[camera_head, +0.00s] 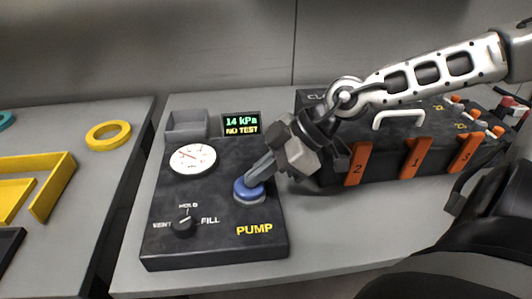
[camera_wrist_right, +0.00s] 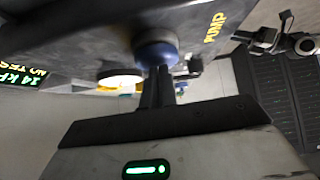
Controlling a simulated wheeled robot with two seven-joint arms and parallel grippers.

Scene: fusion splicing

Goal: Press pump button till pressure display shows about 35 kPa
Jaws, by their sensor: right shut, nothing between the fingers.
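The black pump panel (camera_head: 215,238) lies on the grey table. Its blue pump button (camera_head: 246,191) sits above the yellow word PUMP. My right gripper (camera_head: 256,178) is shut and empty, with its fingertips at the top of the button. In the right wrist view the blue button (camera_wrist_right: 156,50) is at the tips of the closed fingers (camera_wrist_right: 158,72); I cannot tell how far it is pressed. The pressure display (camera_head: 241,124) reads 14 kPa and NO TEST. The round gauge (camera_head: 193,159) has a red needle. My left gripper is not in view.
A selector knob (camera_head: 183,224) marked VENT, HOLD and FILL is on the panel's front left. A grey open bin (camera_head: 187,125) stands behind the gauge. A black case with orange numbered tabs (camera_head: 415,158) is at right. A yellow ring (camera_head: 108,135) lies on the left table.

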